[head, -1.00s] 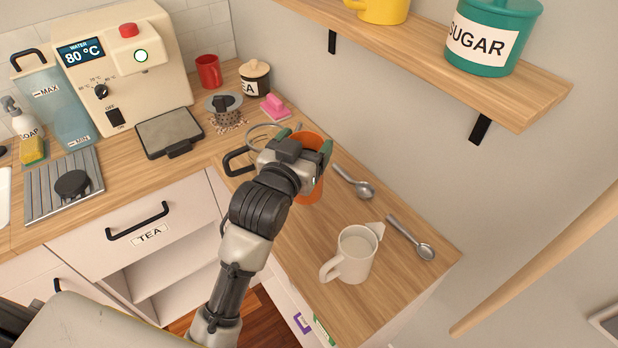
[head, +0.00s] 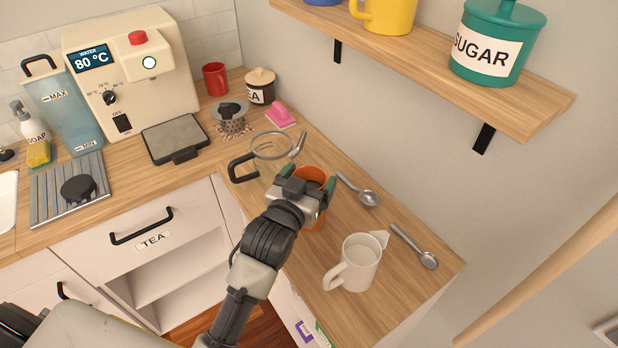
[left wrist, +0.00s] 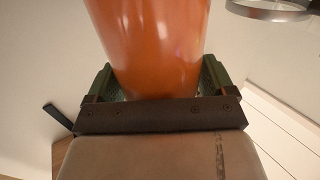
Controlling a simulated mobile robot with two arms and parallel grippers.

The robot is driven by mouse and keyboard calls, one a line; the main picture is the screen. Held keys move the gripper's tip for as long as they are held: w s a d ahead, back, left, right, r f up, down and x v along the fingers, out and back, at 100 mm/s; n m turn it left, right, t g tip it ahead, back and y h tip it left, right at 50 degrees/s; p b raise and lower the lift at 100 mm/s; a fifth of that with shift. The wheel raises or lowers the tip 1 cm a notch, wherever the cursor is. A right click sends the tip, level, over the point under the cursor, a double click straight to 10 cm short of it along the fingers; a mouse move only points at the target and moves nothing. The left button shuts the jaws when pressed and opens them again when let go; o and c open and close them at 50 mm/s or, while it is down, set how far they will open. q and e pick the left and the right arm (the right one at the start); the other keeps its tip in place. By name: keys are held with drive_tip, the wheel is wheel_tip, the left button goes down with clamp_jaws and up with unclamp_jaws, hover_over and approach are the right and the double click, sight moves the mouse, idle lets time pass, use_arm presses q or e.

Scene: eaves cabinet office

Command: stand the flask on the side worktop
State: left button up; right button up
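The orange flask (head: 316,174) is at my left gripper (head: 306,192), over the side worktop (head: 400,284). The gripper hides much of it in the head view. In the left wrist view, the glossy orange body (left wrist: 150,45) sits between the green finger pads, which lie against both its sides. The gripper is shut on it. The flask looks about upright. Its base is not clear to see, so I cannot tell whether it touches the wood. My right gripper is not in view.
A glass jug (head: 271,147) with a dark handle stands just behind the flask. A cream mug (head: 360,265) stands in front, to the right. Two metal scoops (head: 368,196) (head: 428,260) lie near the wall. A shelf (head: 520,112) with a sugar jar (head: 490,50) overhangs the right.

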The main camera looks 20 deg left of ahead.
use_arm(q)
drive_tip(key=shift+o, duration=1.2)
drive_tip(key=shift+r, duration=0.1)
drive_tip(key=s+a+b, duration=0.1)
drive_tip(key=s+b, duration=0.1)
drive_tip(key=s, duration=1)
drive_tip(key=shift+a+r, duration=0.15)
drive_tip(key=shift+r, duration=0.25)
